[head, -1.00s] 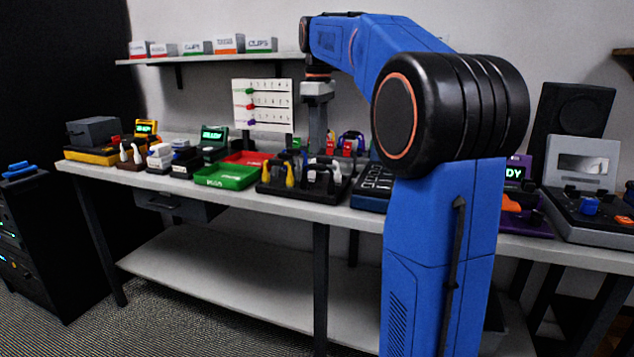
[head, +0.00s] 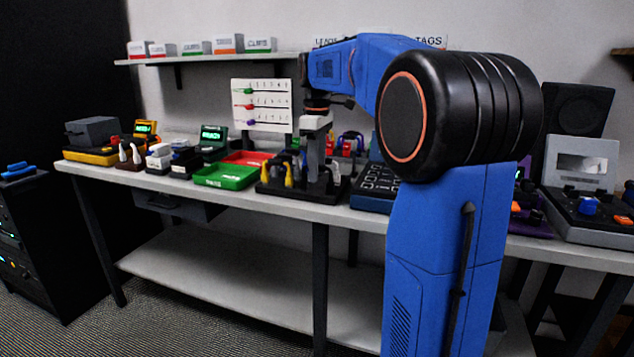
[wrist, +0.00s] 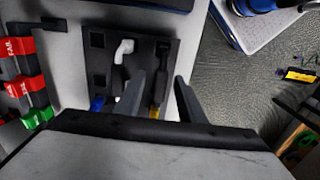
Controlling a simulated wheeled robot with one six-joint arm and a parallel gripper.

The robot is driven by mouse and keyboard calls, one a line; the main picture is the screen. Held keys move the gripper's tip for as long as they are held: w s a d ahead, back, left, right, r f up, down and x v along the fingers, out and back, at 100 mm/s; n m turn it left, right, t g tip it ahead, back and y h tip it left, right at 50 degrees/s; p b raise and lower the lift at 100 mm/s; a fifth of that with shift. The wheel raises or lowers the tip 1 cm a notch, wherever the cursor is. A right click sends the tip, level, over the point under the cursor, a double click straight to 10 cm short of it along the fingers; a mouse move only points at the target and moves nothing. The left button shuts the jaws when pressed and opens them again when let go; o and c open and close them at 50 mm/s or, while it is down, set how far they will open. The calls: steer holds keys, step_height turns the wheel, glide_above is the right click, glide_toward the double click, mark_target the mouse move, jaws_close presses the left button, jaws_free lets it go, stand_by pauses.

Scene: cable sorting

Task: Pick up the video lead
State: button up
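A dark rack (head: 341,196) on the bench holds several leads, among them yellow (head: 289,175), white and dark ones. I cannot tell from the frames which is the video lead. In the wrist view the rack (wrist: 107,44) shows a white plug (wrist: 123,50) in one slot and a black plug (wrist: 160,78) in the slot to its right. A blue piece (wrist: 97,103) and a yellow piece (wrist: 154,113) show below. My gripper (wrist: 171,76) is open over the rack, with its left finger close beside the black plug. The finger partly hides it; contact cannot be told.
A green tray (head: 226,180) and a red tray lie left of the rack. Red and green labelled holders (wrist: 22,62) stand at the wrist view's left edge. A dark-keyed device (head: 374,188) sits right of the rack. A marked board (head: 262,105) stands behind.

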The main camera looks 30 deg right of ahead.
jaws_close()
step_height(320, 180, up, 13)
stand_by(1.0)
